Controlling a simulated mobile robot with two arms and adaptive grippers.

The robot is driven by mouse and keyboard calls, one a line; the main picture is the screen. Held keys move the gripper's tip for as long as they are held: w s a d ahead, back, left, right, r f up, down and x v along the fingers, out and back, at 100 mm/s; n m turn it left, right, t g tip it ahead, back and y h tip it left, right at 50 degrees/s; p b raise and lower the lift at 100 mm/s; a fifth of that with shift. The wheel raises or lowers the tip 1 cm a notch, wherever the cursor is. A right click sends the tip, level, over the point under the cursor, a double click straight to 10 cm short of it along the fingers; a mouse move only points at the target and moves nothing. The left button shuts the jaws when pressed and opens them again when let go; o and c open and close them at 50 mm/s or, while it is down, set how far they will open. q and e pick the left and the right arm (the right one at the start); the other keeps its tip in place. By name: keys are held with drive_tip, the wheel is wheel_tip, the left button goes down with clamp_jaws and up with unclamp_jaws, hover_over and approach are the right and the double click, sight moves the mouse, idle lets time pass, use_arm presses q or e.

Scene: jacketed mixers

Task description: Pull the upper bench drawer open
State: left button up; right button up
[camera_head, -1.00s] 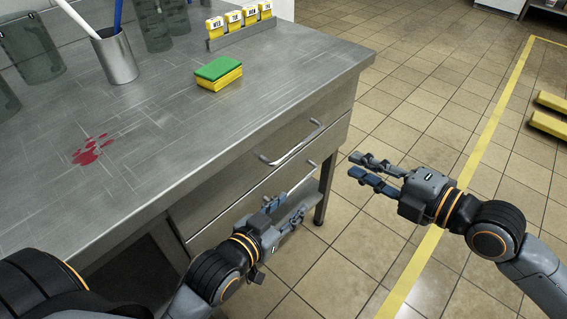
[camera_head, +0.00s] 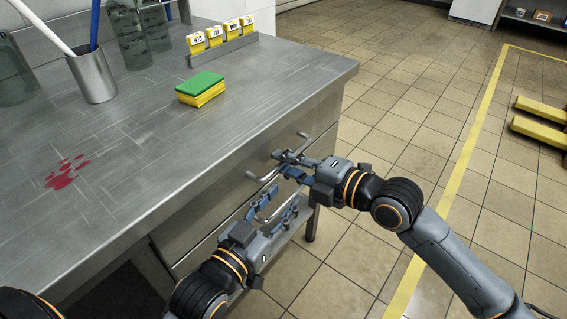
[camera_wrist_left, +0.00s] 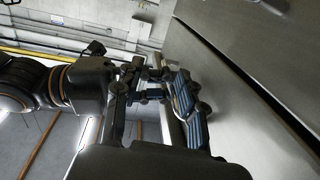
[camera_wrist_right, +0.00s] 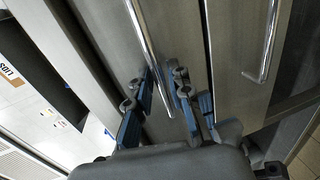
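The upper bench drawer (camera_head: 212,206) looks flush with the metal bench (camera_head: 150,140). Its bar handle (camera_head: 254,177) is partly covered by my right gripper (camera_head: 283,162) in the head view. In the right wrist view, the fingers (camera_wrist_right: 160,105) are apart, one on each side of the end of a bar handle (camera_wrist_right: 146,40); contact cannot be told. A second handle (camera_wrist_right: 268,45) shows to the right, clear of the fingers. My left gripper (camera_head: 275,208) is lower, in front of the drawer fronts, with its fingers (camera_wrist_left: 155,95) apart and nothing clearly between them.
A red stain (camera_head: 66,174) marks the top. Both grippers are close together. Tiled floor (camera_head: 420,125) is open to the right.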

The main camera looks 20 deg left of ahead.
use_arm(q)
drive_tip(key=shift+r, duration=0.35)
use_arm(e)
drive_tip(key=shift+w+a+f, duration=0.1)
drive_tip(key=shift+w+a, duration=0.05)
drive_tip(key=shift+a, duration=0.25)
drive_tip(key=shift+c, duration=0.2)
clamp_jaws()
